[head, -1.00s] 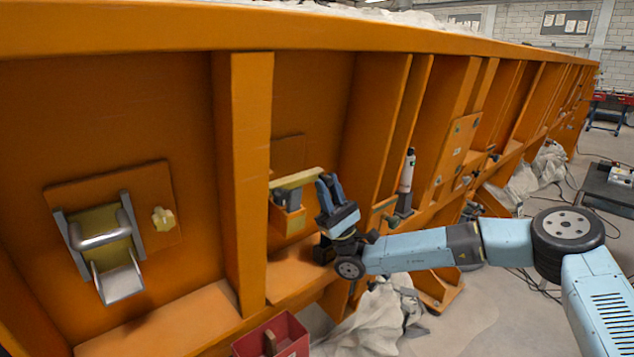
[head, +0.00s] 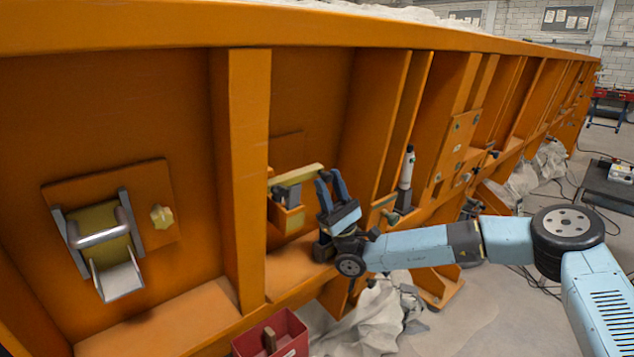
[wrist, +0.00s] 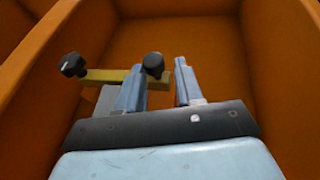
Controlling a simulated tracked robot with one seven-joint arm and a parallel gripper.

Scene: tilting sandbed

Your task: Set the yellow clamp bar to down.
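The yellow clamp bar (head: 297,174) is a short pale-yellow bar above an orange bracket (head: 287,217) in the bay right of the wide upright post. It slopes slightly up to the right, with a grey piece under its left part. My gripper (head: 331,178) is at the bar's right end, fingers pointing up, apart and empty. In the wrist view the bar (wrist: 104,77) runs behind the left finger of my gripper (wrist: 158,72), and its right end shows between the fingers. Whether a finger touches it I cannot tell.
Two black knobs (wrist: 72,65) show near the bar in the wrist view. A steel latch (head: 100,240) is on the left panel. A white-and-black cylinder (head: 406,180) stands right of my gripper. A red box (head: 268,335) is below. Orange ribs wall in the bay.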

